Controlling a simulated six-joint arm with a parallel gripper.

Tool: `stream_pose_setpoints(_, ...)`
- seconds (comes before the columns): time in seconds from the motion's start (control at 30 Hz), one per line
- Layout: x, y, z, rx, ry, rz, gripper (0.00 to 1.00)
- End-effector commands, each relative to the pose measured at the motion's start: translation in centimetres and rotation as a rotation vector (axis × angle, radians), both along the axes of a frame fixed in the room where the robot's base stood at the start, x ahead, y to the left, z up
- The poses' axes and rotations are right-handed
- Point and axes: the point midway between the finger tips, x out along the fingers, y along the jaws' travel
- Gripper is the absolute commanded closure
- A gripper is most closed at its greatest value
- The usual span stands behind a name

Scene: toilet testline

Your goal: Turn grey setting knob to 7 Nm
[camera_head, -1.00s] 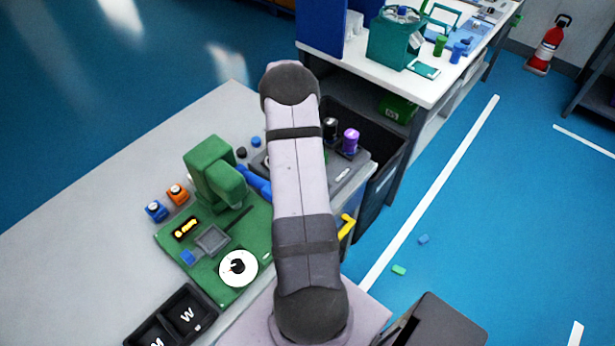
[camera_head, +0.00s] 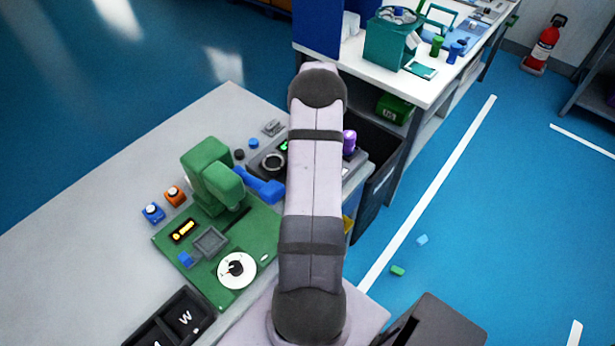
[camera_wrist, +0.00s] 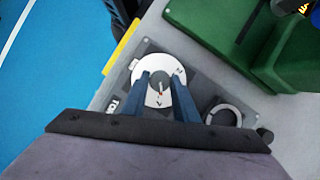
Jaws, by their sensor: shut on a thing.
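The marks are too small to read. My gripper (camera_wrist: 160,82) has its two blue fingers over the dial, one on each side of the knob, shut on it. The dial lies on a dark grey panel (camera_wrist: 196,78), partly covered by the fingers. In the head view my arm hides the knob, dial and gripper; part of the panel (camera_head: 262,174) shows left of the arm.
A grey ring (camera_wrist: 222,117) stands on the panel beside the dial. A green machine (camera_head: 208,170) with its own white dial (camera_head: 236,270) stands left of my arm. A purple-topped item (camera_head: 349,141) shows right of the arm. The table's left part is clear.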

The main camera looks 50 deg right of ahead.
Motion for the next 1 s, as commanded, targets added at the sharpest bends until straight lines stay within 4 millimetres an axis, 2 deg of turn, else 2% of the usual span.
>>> stream_pose_setpoints(0.3, -0.09, -0.11, 0.09, -0.002, -0.001, -0.153, 0.96)
stream_pose_setpoints(0.87, -0.08, -0.10, 0.06, -0.003, -0.002, -0.189, 0.96)
stream_pose_setpoints(0.9, -0.08, -0.10, 0.06, -0.003, -0.002, -0.189, 0.71)
stream_pose_setpoints(0.97, -0.08, -0.10, 0.06, -0.002, -0.002, -0.188, 0.57)
stream_pose_setpoints(1.0, -0.08, -0.09, 0.06, -0.002, -0.002, -0.188, 0.55)
